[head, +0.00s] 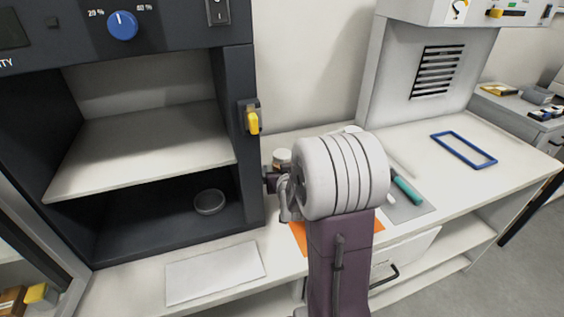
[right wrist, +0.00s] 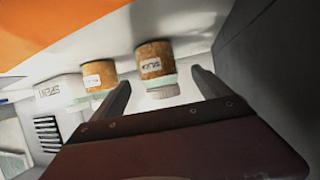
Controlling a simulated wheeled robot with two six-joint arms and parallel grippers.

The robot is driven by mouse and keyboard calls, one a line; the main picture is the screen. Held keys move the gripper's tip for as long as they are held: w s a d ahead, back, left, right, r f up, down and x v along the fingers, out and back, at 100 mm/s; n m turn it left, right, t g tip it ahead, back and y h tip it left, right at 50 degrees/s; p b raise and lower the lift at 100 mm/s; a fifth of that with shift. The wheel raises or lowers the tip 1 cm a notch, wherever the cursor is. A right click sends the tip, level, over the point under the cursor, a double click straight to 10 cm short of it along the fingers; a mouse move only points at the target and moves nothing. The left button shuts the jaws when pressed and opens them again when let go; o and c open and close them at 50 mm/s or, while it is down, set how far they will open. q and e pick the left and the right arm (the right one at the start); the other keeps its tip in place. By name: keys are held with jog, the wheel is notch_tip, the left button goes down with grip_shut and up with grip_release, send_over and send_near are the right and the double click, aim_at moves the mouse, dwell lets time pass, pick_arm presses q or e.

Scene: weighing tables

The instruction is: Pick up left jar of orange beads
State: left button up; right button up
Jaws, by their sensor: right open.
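Two jars of orange-brown beads with white labels and pale lids appear upside down in the right wrist view. One jar (right wrist: 154,62) lines up with the gap between the fingers of my open, empty right gripper (right wrist: 162,82). The other jar (right wrist: 99,72) is outside the gap, beyond the picture-left finger. The wrist picture is inverted, so the lined-up jar is the one nearer the dark cabinet. In the head view, a pale-lidded jar (head: 282,156) shows beside my right gripper (head: 272,182); my arm hides much around it. My left gripper is not in view.
A dark cabinet (head: 232,120) with a yellow handle (head: 252,122) stands close to the left of my right gripper. An orange mat (head: 297,236), a teal-handled tool (head: 407,190) and a blue frame (head: 463,149) lie on the table. A white sheet (head: 215,272) lies in front of the cabinet.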

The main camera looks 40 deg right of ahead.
jog(key=x, duration=0.5)
jog(key=shift+d+f+b, duration=0.2)
jog(key=shift+f+b, duration=0.1)
jog(key=shift+f, duration=0.1)
jog(key=shift+r, duration=0.1)
jog(key=shift+a, duration=0.1)
jog(key=c, duration=1.7)
jog(key=shift+r, duration=0.15)
